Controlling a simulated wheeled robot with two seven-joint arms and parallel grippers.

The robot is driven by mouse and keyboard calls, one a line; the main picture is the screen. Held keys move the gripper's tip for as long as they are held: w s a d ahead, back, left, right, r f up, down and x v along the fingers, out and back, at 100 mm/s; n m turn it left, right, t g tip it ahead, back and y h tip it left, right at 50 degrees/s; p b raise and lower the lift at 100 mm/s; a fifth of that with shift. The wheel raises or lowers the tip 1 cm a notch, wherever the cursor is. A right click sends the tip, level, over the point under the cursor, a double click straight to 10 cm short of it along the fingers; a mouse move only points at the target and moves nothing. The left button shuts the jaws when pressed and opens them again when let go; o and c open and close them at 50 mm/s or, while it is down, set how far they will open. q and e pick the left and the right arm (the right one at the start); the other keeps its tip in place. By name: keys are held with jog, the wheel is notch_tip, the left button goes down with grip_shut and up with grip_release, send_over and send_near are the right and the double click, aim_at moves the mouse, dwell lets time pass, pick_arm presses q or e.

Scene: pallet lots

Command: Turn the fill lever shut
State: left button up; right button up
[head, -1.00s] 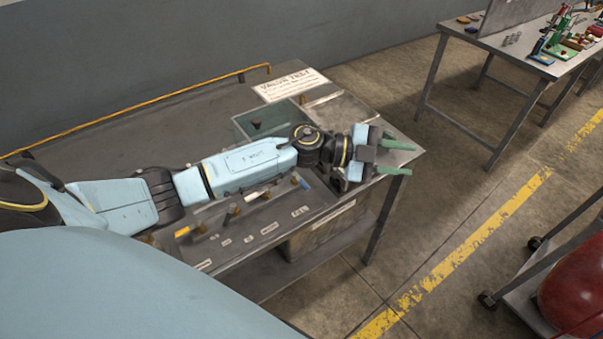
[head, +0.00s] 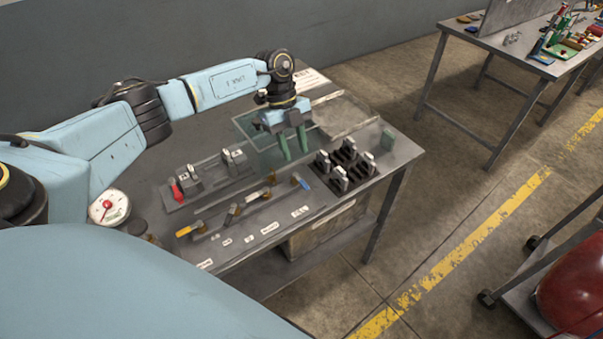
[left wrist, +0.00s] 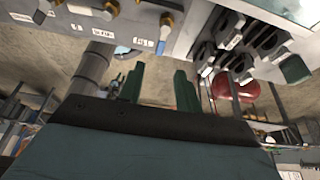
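A row of small valves with levers runs along the front of the bench: a yellow lever (head: 186,231), a dark lever (head: 231,213), and a blue lever (head: 304,184) at the right end. The blue lever also shows in the left wrist view (left wrist: 141,42). My right gripper is not in view.
A black rack (head: 346,170) with several grey-handled pieces stands right of the valves. A red-handled lever (head: 176,191) sits on a grey strip at the left, near a round gauge (head: 109,207). A glass-sided box (head: 247,125) lies behind the gripper. A green block (head: 387,139) stands at far right.

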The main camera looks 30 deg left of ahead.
aim_at(304, 184)
pick_arm(q)
jog(key=x, duration=0.8)
jog(key=shift+d+f, duration=0.15)
jog(key=shift+d, duration=0.05)
grip_shut()
